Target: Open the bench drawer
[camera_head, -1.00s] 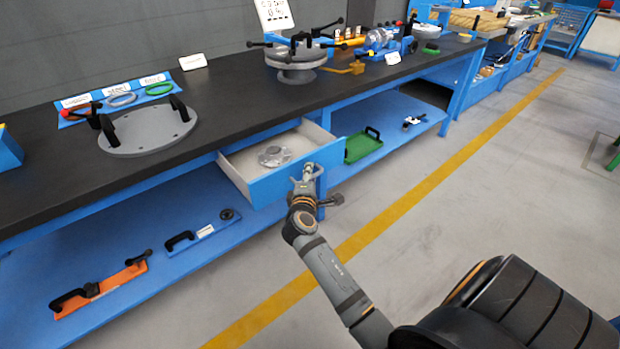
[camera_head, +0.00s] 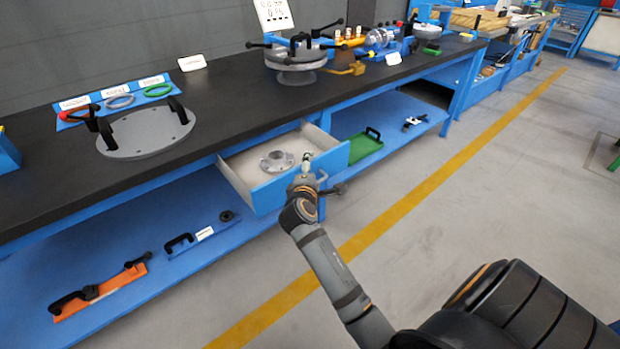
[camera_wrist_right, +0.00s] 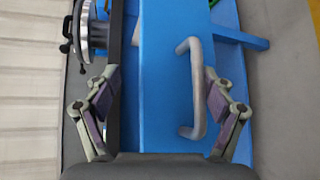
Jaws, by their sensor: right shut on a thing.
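The bench drawer (camera_head: 277,190) stands pulled out of the blue bench, its pale inside visible. A grey flanged part (camera_head: 277,161) lies in it. My right gripper (camera_head: 305,170) is at the blue drawer front. In the right wrist view, the silver bar handle (camera_wrist_right: 194,88) lies between the fingers of the right gripper (camera_wrist_right: 165,85), nearer the right finger. My left gripper is not in view.
The dark bench top (camera_head: 225,100) holds a grey plate with black handles (camera_head: 145,132) and a round fixture (camera_head: 297,60). On the lower shelf are an orange bar (camera_head: 98,292) and a green tray (camera_head: 362,148). The floor in front is clear, with a yellow line (camera_head: 385,218).

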